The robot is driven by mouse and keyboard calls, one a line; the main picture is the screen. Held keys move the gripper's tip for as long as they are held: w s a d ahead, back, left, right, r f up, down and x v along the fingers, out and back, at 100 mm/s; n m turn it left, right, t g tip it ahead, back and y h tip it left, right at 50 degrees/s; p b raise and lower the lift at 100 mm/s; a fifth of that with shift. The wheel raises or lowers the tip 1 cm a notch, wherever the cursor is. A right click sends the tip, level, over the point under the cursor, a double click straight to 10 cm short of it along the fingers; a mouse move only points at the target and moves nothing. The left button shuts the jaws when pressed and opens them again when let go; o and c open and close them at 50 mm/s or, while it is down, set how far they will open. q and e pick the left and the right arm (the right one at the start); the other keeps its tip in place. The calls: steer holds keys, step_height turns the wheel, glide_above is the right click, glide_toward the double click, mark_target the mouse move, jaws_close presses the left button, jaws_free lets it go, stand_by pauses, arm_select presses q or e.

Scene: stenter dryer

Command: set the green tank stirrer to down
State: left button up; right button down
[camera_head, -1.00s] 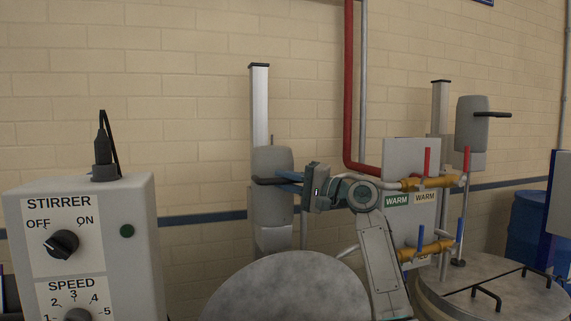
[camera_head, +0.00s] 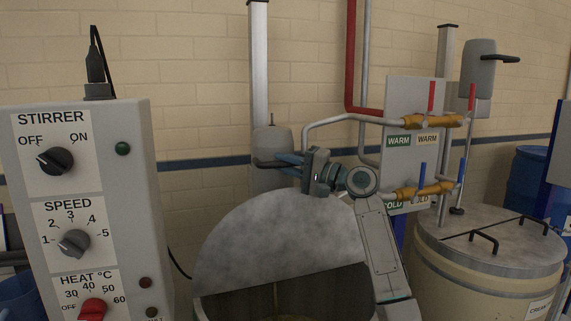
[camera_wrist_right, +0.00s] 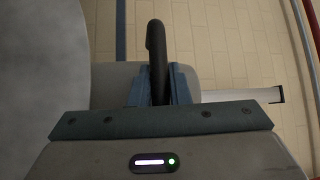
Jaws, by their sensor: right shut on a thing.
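The stirrer head (camera_head: 270,145) over the near tank is a grey rounded housing on an upright pale column (camera_head: 258,70). It sits well below the column's top. My right gripper (camera_head: 288,160) is shut on its black handle (camera_head: 262,163). In the right wrist view the handle (camera_wrist_right: 156,55) stands between the two blue-grey fingers (camera_wrist_right: 155,92). The near tank's round grey lid (camera_head: 270,235) stands raised, with the dark tank opening below it. The lid hides the lower part of the stirrer. The tank's colour label is not visible. My left gripper is not in view.
A control box (camera_head: 125,190) with stirrer, speed and heat knobs stands at the left. Red and grey pipes with yellow valves (camera_head: 425,121) are right of my arm. A second tank (camera_head: 480,270) has a closed lid and its own raised stirrer head (camera_head: 478,72).

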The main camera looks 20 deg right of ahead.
steer(key=c, duration=1.4)
jaws_free()
steer(key=shift+f, duration=0.5)
steer(key=shift+o, duration=0.2)
steer(key=shift+r, duration=0.15)
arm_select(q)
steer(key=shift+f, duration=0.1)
arm_select(e)
steer(key=shift+s+d, duration=0.1)
steer(key=shift+d, duration=0.05)
